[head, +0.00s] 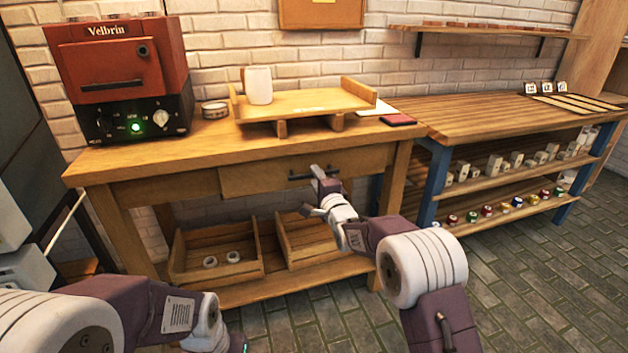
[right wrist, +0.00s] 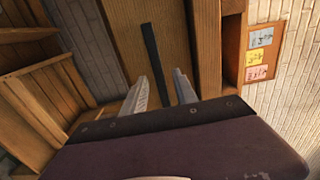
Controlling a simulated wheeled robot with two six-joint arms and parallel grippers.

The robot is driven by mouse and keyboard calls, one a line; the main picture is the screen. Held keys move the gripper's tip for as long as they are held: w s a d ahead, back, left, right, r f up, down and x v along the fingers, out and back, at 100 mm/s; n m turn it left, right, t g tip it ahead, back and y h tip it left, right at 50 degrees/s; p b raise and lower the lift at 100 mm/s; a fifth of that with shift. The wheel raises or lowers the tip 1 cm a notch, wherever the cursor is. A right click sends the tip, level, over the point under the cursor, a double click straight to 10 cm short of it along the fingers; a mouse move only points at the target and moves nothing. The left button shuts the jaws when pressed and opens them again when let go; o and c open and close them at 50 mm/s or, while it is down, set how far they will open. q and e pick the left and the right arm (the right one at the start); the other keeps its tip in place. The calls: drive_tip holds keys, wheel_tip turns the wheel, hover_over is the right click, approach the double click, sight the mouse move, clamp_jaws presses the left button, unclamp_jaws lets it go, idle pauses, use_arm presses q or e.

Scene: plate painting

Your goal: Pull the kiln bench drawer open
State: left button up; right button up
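The kiln bench drawer (head: 250,179) is a wooden front under the bench top, and it looks shut. Its dark bar handle (head: 300,176) is partly covered by my right gripper (head: 322,182). In the right wrist view the handle (right wrist: 151,52) runs up from between the two fingers of my right gripper (right wrist: 160,92). The fingers are apart, one on each side of the bar's near end, and I see no clear contact. My left arm comes in at the bottom left, and its fingers are out of the picture.
The kiln bench (head: 140,158) carries a red kiln (head: 118,60), a wooden stand (head: 310,103) with a white cup (head: 258,86), and a small bowl (head: 214,110). Wooden crates (head: 215,277) stand on its lower shelf. A blue-legged shelf table (head: 490,118) stands to the right. The floor in front is clear.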

drive_tip(key=shift+x, duration=1.15)
drive_tip(key=shift+c, duration=0.3)
clamp_jaws()
idle(0.3)
